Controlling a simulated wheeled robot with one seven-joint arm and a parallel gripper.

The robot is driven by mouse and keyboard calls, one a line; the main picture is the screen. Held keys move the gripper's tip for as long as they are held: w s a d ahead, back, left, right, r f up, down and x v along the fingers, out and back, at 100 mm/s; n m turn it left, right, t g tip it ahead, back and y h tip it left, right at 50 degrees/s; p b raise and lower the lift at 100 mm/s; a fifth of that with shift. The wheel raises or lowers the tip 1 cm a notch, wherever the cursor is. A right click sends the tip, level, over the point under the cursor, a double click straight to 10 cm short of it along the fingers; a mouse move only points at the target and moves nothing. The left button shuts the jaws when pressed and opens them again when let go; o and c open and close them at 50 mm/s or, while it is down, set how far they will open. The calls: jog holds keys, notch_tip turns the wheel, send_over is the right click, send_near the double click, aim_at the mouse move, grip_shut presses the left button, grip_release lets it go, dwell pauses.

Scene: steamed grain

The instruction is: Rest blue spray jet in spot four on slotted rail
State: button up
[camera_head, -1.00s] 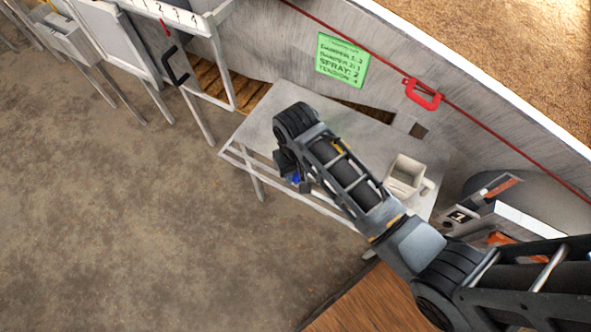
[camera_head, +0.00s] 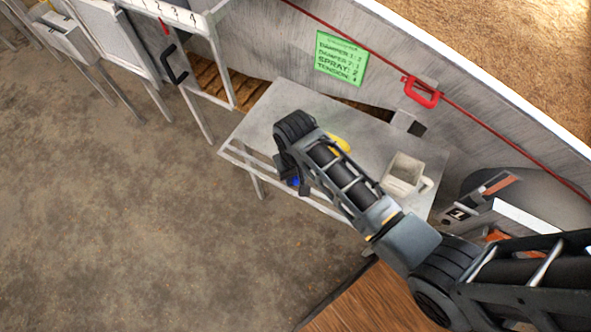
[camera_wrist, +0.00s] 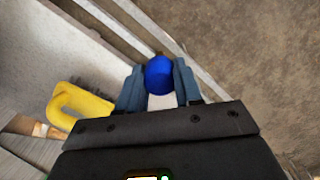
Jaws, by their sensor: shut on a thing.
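The blue spray jet (camera_wrist: 160,74) is held between the two fingers of my gripper (camera_wrist: 158,88) in the wrist view, with a white part below its blue top. In the head view my gripper (camera_head: 300,187) hangs at the front edge of the grey table, and a bit of the blue jet (camera_head: 294,181) shows beside it. The numbered rail (camera_head: 180,14) is at the top left, with the figures 2, 3 and 4 legible along its edge. Its left end is cut off by the frame, and its slots are hard to make out.
A yellow object (camera_head: 337,143) lies on the grey table (camera_head: 290,98), and it also shows in the wrist view (camera_wrist: 78,106). A whitish mug (camera_head: 403,174) stands at the table's right. A green notice (camera_head: 341,58) and a red handle (camera_head: 422,93) are on the wall. Open floor lies left.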

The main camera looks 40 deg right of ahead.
jog(key=shift+f+b, duration=1.45)
jog(key=shift+b, duration=0.25)
jog(key=shift+f, duration=0.1)
jog(key=shift+f, duration=0.65)
jog(key=shift+f, duration=0.1)
jog(key=o, duration=1.1)
notch_tip(320, 180, up, 8)
jog(key=shift+f, duration=0.1)
